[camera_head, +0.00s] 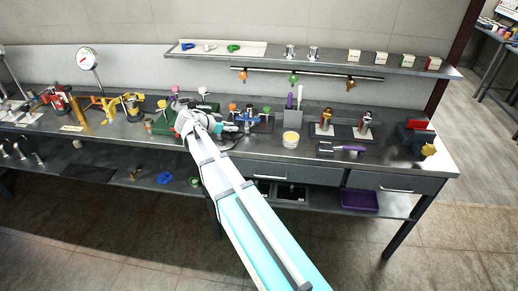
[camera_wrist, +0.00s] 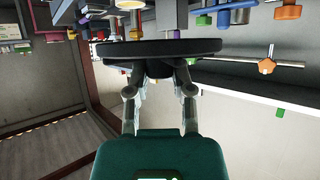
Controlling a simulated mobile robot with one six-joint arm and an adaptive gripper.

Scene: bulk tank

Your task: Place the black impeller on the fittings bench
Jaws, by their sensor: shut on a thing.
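The black impeller (camera_wrist: 158,50), a wide flat disc with a hub, is in the wrist view, just beyond my fingers. My gripper (camera_wrist: 160,85) is shut on its hub. Whether the impeller touches anything is not clear.
Close around my gripper stand coloured valves and a blue fitting (camera_head: 245,118). A shelf (camera_head: 310,60) runs above. The bench's right front is fairly clear.

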